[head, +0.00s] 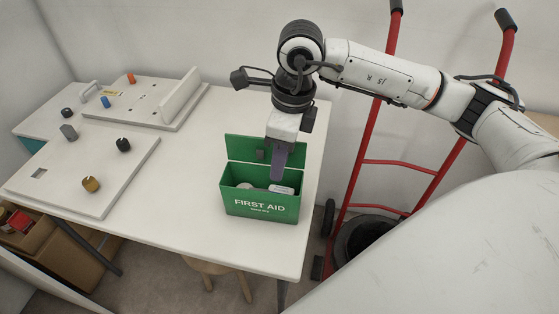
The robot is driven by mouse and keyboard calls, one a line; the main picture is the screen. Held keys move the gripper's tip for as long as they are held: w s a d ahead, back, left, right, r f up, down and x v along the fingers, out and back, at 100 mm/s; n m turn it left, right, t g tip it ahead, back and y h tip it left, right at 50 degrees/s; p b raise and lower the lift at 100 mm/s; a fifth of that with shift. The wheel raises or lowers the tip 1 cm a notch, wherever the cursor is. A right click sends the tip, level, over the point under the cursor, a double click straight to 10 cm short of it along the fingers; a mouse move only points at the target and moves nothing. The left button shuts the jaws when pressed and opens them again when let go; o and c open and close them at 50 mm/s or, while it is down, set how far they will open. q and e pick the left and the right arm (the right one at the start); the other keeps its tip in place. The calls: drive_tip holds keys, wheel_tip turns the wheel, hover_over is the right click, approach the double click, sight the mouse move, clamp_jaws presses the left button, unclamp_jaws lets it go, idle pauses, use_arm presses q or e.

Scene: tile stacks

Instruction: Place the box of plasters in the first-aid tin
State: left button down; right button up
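The green first-aid tin (261,207) stands on the right part of the white table with its lid (243,147) open at the back. Inside it, at the right, a small whitish box-like item (282,189) shows, which may be the box of plasters; its label is too small to read. Another pale item (245,186) lies at the left inside. My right gripper (277,176) points down over the tin, fingertips at the opening just above the whitish item. Its fingers overlap in this view, so I cannot tell whether they touch or hold it. My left gripper is out of view.
The white table (186,205) is clear left of the tin. Two pale boards with knobs and pegs (85,170) (150,99) lie at the left. A red hand truck (398,165) stands right of the table, a stool (215,270) below its front edge.

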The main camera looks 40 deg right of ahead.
wheel_tip(320, 180, up, 11)
drive_tip(key=s, duration=0.1)
drive_tip(key=shift+d, duration=0.4)
idle(0.9)
